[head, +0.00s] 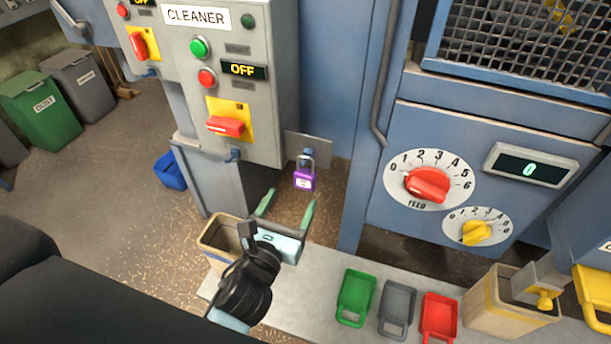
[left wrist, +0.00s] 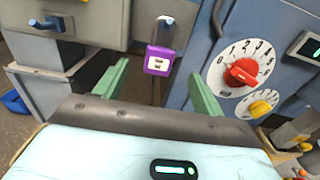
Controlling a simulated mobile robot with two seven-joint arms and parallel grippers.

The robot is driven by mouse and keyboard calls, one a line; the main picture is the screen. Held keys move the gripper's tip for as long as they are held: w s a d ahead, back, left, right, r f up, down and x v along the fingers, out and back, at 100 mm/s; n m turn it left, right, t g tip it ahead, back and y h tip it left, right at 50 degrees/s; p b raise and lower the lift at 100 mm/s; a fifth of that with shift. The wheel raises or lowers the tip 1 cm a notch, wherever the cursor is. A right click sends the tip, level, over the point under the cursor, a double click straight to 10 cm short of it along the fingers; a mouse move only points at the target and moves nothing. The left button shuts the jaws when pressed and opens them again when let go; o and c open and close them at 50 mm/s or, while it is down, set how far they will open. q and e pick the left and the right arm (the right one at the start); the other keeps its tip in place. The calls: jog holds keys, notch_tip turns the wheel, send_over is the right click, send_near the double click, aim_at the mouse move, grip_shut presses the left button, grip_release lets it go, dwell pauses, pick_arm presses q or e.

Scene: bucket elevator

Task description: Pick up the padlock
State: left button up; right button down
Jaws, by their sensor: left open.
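The purple padlock (head: 304,179) hangs by its shackle from a small blue peg on a grey plate, below and right of the CLEANER box. It also shows in the left wrist view (left wrist: 159,61), upright, with a white label on its front. My left gripper (head: 289,202) is open, its two green fingers pointing toward the padlock. In the left wrist view the padlock appears between the fingers (left wrist: 160,85), beyond their tips, with nothing held. My right gripper is in neither view.
The CLEANER box (head: 225,75) with a red switch stands above left. A panel with a red FEED dial (head: 427,184) is at right. Below are a shelf (head: 300,302), a tan bin (head: 222,240) and green, grey and red scoops (head: 397,308). Space around the padlock's front looks clear.

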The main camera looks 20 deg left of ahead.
aim_at(303, 177)
pick_arm(q)
jog(key=shift+w+d+p, duration=0.2)
jog(key=shift+w+p, duration=0.15)
jog(key=shift+w, duration=3.6)
jog(key=c, duration=1.1)
jog(key=shift+r, duration=0.1)
